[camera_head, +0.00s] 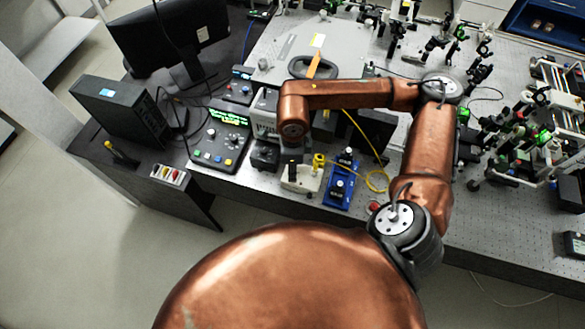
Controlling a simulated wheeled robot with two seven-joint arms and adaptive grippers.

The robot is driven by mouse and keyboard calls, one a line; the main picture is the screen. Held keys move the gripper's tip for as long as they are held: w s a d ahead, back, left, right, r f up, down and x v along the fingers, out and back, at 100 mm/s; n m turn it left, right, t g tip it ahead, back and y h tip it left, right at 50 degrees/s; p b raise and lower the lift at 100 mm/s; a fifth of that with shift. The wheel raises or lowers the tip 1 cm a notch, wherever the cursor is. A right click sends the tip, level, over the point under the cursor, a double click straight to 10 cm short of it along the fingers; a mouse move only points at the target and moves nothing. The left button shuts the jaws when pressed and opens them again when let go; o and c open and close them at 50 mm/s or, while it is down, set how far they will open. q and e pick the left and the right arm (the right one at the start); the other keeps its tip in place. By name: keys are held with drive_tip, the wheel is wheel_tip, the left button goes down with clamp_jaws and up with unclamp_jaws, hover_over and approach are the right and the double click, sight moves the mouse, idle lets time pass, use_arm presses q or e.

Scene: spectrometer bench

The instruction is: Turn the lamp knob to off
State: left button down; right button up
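My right arm (425,160) comes up from the lower right and bends left over the bench, its last visible joint at the front left part of the bench. No fingers of my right gripper show; they seem hidden behind the arm. My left gripper is not in view. A pale box (264,112) stands just left of that joint, partly covered by it; I cannot tell if it is the lamp. No lamp knob can be made out for certain. A control box (220,138) with a lit green display and coloured buttons stands further left.
A blue device (341,182) with dark knobs and a small white device (300,177) stand near the front edge. A yellow cable (371,160) loops beside them. Optics (520,125) crowd the right side. A monitor (170,38) and a black box (118,107) are on the left.

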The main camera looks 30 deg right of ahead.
drive_tip(key=shift+o, duration=0.5)
wheel_tip(320, 180, up, 12)
idle(0.3)
idle(0.3)
